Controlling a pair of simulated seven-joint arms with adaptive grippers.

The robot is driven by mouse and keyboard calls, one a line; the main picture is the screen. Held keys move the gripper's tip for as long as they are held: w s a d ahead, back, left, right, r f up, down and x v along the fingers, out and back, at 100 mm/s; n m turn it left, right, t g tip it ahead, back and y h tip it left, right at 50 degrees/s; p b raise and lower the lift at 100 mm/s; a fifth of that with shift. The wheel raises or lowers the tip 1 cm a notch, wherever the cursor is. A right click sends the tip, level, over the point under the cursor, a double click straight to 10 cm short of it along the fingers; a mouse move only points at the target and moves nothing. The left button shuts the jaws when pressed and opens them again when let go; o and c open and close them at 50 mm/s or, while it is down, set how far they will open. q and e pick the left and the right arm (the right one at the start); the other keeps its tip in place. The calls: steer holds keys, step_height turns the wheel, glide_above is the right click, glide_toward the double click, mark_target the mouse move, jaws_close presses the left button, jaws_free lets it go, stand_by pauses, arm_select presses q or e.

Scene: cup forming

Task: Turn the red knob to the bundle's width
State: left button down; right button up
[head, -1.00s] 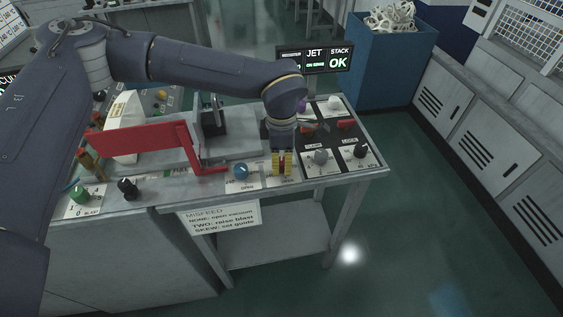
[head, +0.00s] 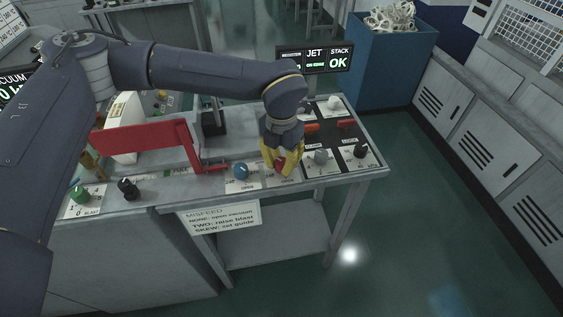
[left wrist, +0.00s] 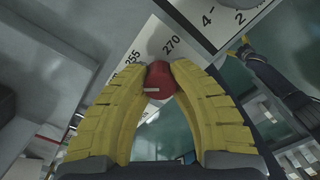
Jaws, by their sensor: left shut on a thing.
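The red knob (left wrist: 160,82) sits between the yellow fingertips of my left gripper (left wrist: 160,84) in the left wrist view. The fingers are shut on it from both sides. A pale pointer mark shows on the knob. The white dial plate (left wrist: 177,48) beside it reads 255 and 270. In the head view my left gripper (head: 282,170) points down at the machine's front edge, and a bit of the red knob (head: 280,165) shows between its fingers. The bundle's width cannot be read in these views.
A red guard (head: 145,138) rises at left. The display (head: 314,59) reads JET, STACK OK.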

mark_target(282, 161)
arm_select(q)
steer(key=n, duration=1.2)
steer(key=shift+n, duration=0.4)
stand_by(0.4)
steer(key=c, duration=1)
jaws_free()
steer(key=shift+r, duration=0.1)
step_height(282, 161, up, 12)
steer(key=shift+f, duration=0.1)
